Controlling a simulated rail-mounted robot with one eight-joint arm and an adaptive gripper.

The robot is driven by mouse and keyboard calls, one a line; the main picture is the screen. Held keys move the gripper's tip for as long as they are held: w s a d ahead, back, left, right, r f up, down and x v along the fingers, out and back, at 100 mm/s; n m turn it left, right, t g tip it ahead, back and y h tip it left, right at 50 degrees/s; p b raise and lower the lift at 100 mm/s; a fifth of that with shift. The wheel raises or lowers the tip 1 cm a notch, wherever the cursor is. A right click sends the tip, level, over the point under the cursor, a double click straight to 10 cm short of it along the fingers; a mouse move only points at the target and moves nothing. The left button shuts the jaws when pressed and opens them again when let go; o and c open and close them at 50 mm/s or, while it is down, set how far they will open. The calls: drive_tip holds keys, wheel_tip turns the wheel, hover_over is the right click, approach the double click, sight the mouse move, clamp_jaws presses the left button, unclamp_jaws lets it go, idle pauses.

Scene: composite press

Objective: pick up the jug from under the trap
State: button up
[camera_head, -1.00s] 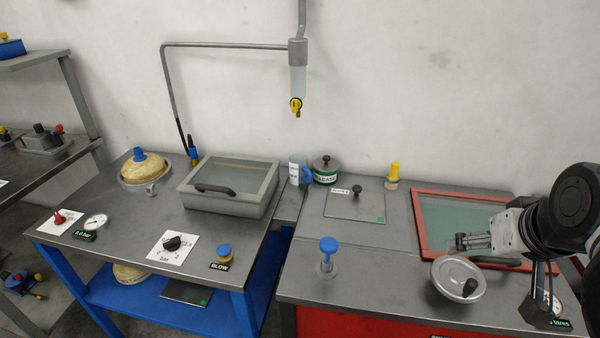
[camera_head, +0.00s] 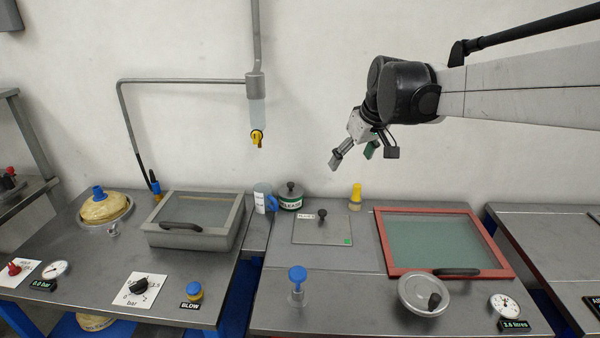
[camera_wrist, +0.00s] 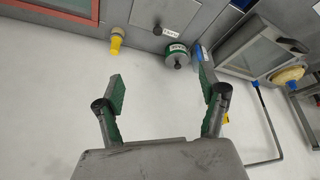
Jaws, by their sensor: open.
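The jug (camera_head: 263,198) is a pale cup with a blue handle. It stands at the back of the bench, below and slightly right of the trap (camera_head: 257,112), a clear cylinder with a yellow tap (camera_head: 257,138) on a wall pipe. My gripper (camera_head: 354,157) is open and empty, in the air to the right of the trap and above the jug's height. In the wrist view the open fingers (camera_wrist: 161,82) have nothing between them. The blue of the jug (camera_wrist: 201,53) shows beyond the right finger, which partly covers it.
A green-banded "RELEASE" pot (camera_head: 290,197) stands close to the jug's right. A grey lidded box (camera_head: 200,222) is to its left. A yellow-topped bottle (camera_head: 356,192) and a red-framed glass lid (camera_head: 382,242) are farther right. The pipe (camera_head: 185,81) runs along the wall.

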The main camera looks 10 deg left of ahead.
drive_tip(key=w+a+f+n+g+p, duration=0.1)
drive_tip(key=w+a+f+n, duration=0.15)
drive_tip(key=w+a, duration=0.3)
drive_tip(key=w+a+f+n+p, duration=0.1)
drive_tip(key=w+a+f, duration=0.35)
drive_tip(key=a, duration=0.25)
drive_tip(key=n+g+y+p, duration=0.1)
drive_tip(key=n+g, duration=0.1)
drive_tip(key=n, duration=0.2)
approach(265, 190)
wheel_tip(265, 190, down, 3)
drive_tip(key=s, duration=0.3)
drive_tip(key=shift+m, duration=0.25)
drive_tip(key=shift+a+x, duration=0.2)
drive_tip(key=shift+x, duration=1)
drive_tip(key=shift+a+x, duration=0.2)
drive_tip(key=shift+x, duration=1.05)
drive_tip(key=shift+w+r, duration=0.1)
drive_tip(key=shift+r, duration=0.1)
drive_tip(key=shift+c, duration=0.5)
drive_tip(key=c, duration=1.4)
drive_tip(key=shift+o, duration=0.2)
